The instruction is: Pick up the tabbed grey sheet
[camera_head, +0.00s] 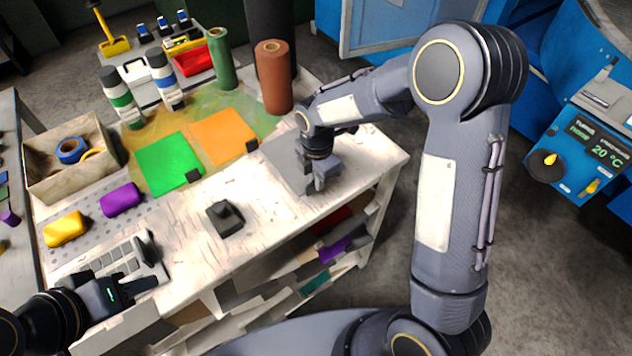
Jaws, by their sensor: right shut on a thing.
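The grey sheet (283,158) lies at the right end of the white worktable, beside the orange sheet. My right gripper (322,188) reaches down over its right part and is shut on its edge. The gripper hides the sheet's tab. The sheet looks flat at table level; I cannot tell whether any of it is lifted. My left gripper (143,292) is at the lower left by the table's front edge, away from the sheet, with its fingers apart and empty.
Green (168,164) and orange (222,136) sheets with black tabs lie left of the grey one. A black stamp-like block (226,218) sits in front. The table's right corner (385,150) is clear.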

